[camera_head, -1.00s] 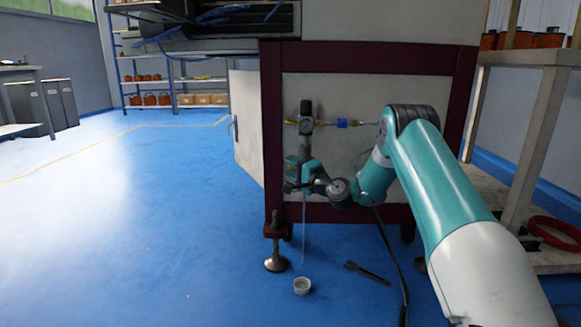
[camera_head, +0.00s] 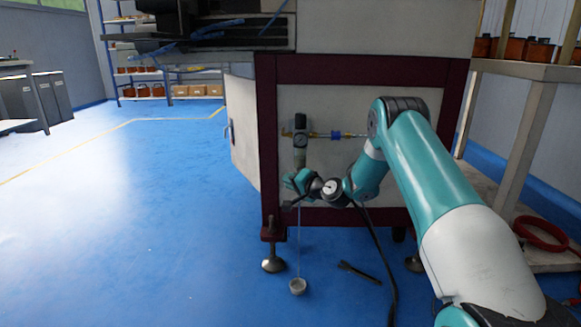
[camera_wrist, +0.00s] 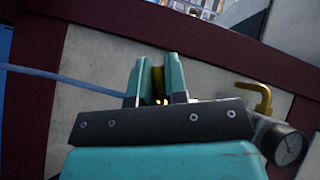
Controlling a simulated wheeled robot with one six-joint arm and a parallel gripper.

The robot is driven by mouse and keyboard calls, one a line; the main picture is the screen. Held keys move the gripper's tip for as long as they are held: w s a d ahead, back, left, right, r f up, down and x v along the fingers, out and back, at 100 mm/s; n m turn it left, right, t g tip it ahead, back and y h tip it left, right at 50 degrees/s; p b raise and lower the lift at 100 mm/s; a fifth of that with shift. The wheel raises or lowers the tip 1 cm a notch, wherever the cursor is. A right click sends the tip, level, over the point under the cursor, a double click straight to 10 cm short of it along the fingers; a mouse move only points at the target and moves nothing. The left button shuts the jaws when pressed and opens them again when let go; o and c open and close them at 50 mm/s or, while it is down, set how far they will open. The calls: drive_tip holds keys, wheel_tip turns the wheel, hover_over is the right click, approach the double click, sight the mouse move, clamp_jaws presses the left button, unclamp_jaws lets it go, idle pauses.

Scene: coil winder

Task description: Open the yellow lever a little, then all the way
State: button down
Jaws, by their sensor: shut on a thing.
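In the wrist view my gripper (camera_wrist: 156,82) has its two teal fingers closed around a narrow, dark yellow piece, the yellow lever (camera_wrist: 158,80). Only a strip of it shows between the fingers. In the head view my gripper (camera_head: 298,181) is just below the air regulator with its round gauge (camera_head: 301,140), on the front of the machine frame. The lever cannot be made out there, and its angle is unclear.
A blue fitting (camera_head: 335,134) sits right of the gauge. A thin tube hangs down to a small white cup (camera_head: 297,286) on the floor. A dark tool (camera_head: 359,271) lies nearby. A workbench (camera_head: 515,190) stands at right. The floor at left is clear.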

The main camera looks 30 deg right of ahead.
drive_tip(key=shift+a+f+g, duration=0.1)
drive_tip(key=shift+f+g, duration=0.1)
drive_tip(key=shift+g, duration=0.1)
drive_tip(key=c, duration=1.2)
unclamp_jaws()
drive_tip(key=shift+o, duration=0.2)
drive_tip(key=shift+s+r, duration=0.1)
drive_tip(key=shift+s, duration=0.1)
drive_tip(key=p+v, duration=0.6)
drive_tip(key=v, duration=1.1)
